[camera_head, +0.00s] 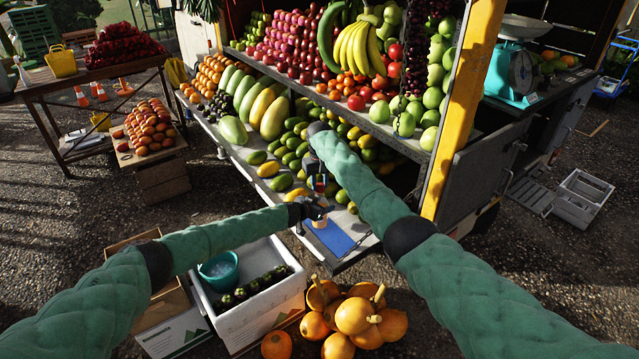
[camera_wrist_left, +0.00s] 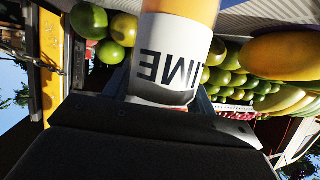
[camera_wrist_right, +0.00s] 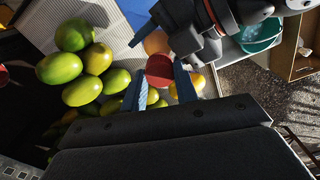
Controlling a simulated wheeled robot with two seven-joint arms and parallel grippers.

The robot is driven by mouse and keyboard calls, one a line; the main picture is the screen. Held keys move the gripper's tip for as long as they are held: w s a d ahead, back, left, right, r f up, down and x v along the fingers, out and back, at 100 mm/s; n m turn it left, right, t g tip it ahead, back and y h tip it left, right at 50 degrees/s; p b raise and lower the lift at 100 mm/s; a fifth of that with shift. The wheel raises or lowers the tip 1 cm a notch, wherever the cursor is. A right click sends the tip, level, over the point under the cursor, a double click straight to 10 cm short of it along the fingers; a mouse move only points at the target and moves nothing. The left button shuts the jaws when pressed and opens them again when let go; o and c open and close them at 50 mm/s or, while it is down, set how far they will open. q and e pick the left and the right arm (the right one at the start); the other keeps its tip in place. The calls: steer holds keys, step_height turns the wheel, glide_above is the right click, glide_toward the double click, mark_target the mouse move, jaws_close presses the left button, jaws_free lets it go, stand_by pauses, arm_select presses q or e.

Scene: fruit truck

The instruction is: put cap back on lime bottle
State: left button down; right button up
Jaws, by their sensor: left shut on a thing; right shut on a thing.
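The lime bottle (camera_wrist_left: 172,55) has a yellow-orange body and a white label reading LIME, upside down in the left wrist view. My left gripper (camera_wrist_left: 158,95) is shut on it; in the head view the bottle shows as a small orange patch (camera_head: 320,223) beside the gripper (camera_head: 314,211). My right gripper (camera_wrist_right: 160,85) is shut on a round red cap (camera_wrist_right: 160,66). In the right wrist view an orange round shape (camera_wrist_right: 156,43), probably the bottle, is just beyond the cap. Whether they touch cannot be told. In the head view my right gripper (camera_head: 318,184) is above the left one.
A blue mat (camera_head: 334,238) lies on the truck's shelf edge below the grippers. Green and yellow fruit (camera_head: 290,150) lies close behind them. A white crate (camera_head: 290,292) with a teal bowl (camera_head: 218,270) stands in front, with orange gourds (camera_head: 352,316) to its right.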

steer(key=m, duration=0.7)
steer(key=shift+a+m, duration=0.1)
steer(key=shift+m, duration=0.2)
steer(key=m, duration=1)
steer(key=shift+m, duration=0.3)
steer(key=m, duration=1.1)
steer(key=o, duration=0.9)
steer(key=shift+d, duration=0.2)
